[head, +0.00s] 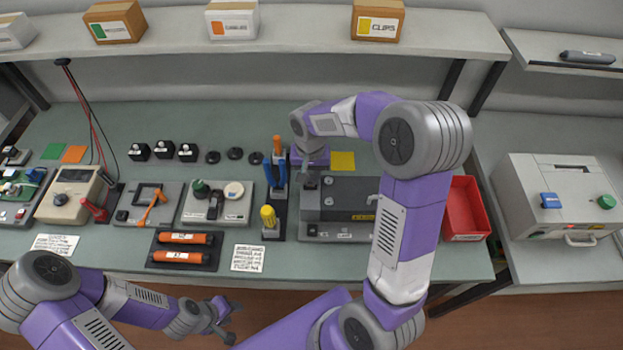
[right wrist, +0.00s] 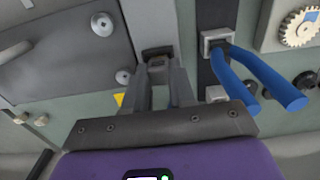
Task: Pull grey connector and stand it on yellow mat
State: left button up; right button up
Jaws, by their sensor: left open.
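The yellow mat (head: 342,161) lies flat on the bench behind the dark grey machine (head: 350,191), with nothing seen on it. A dark connector-like block (right wrist: 157,52) shows at the fingertips of my right gripper (right wrist: 158,68) in the right wrist view. It seems to sit at the edge of the grey panel; I cannot tell whether it is the grey connector. The two fingers stand apart on either side of it, and contact is unclear. In the head view my right gripper (head: 309,180) points down at the machine's left end. My left gripper (head: 226,322) is open and empty, in front of the bench.
Blue-handled pliers (head: 277,172) stand close to the left of my right gripper; their handles (right wrist: 265,80) also show in the wrist view. A yellow-handled tool (head: 269,217) stands nearer. A red bin (head: 464,210) is right of the machine. A shelf (head: 290,38) runs above.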

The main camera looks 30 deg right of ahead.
aim_at(311, 177)
jog(key=shift+r, duration=0.15)
grip_shut()
jog(key=shift+r+p, duration=2.05)
jog(key=shift+r, duration=0.4)
dwell(1.0)
notch_tip(311, 177, up, 4)
jog(key=p, duration=0.3)
jog(key=shift+f, duration=0.15)
